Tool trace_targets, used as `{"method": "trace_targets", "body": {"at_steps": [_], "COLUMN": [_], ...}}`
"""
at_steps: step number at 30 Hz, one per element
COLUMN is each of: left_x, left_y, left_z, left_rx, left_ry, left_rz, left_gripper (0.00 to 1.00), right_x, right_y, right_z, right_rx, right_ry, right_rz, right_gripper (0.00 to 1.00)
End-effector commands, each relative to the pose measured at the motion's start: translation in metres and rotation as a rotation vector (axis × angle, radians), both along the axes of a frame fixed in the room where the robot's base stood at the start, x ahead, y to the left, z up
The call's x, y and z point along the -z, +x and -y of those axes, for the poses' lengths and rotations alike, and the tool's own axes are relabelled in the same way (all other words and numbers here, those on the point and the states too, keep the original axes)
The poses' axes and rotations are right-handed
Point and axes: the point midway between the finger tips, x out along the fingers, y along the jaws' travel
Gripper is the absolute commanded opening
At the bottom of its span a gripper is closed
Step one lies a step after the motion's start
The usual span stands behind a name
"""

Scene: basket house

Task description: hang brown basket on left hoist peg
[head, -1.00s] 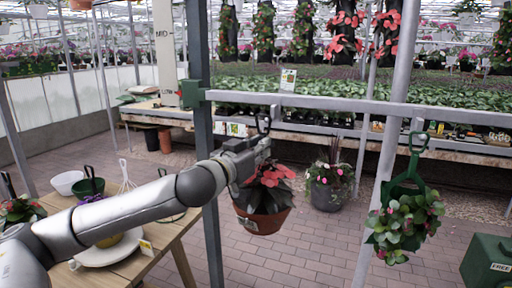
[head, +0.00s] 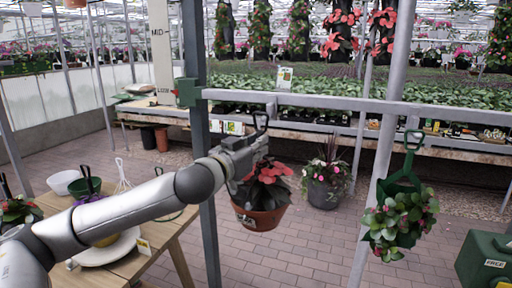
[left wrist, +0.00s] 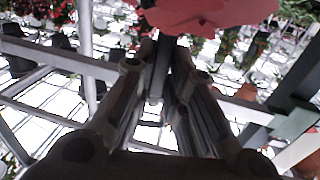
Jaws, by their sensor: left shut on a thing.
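The brown basket (head: 262,219), a terracotta-coloured pot with red-leaved flowers, hangs upright under my left gripper (head: 262,150). The gripper is shut on its dark handle, whose upper loop (head: 260,119) rises above the fingers. The loop is close to the left hoist peg (head: 271,108), just under the grey rail (head: 330,103); I cannot tell whether they touch. In the left wrist view, the fingers (left wrist: 160,75) close around a thin dark stem, with a red leaf (left wrist: 205,14) at the top. My right gripper is not in view.
A green basket (head: 400,187) hangs from the rail's right peg. A grey planter (head: 323,193) stands on the brick floor behind. A wooden table (head: 145,262) with bowls is at left, and a green box (head: 487,258) at lower right. Grey posts flank the basket.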

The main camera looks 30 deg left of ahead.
Motion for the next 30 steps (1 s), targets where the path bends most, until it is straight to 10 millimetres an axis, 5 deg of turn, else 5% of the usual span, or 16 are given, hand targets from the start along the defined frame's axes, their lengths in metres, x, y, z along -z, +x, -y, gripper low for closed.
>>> {"method": "trace_targets", "body": {"at_steps": [30], "left_x": [-0.007], "left_y": [0.03], "left_z": [-0.008], "left_rx": [0.0], "left_ry": [0.001], "left_rz": [0.011], "left_gripper": [0.0], "right_x": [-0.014], "right_y": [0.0], "right_z": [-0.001], "right_rx": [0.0], "right_ry": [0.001], "right_rz": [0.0], "right_gripper": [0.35]}}
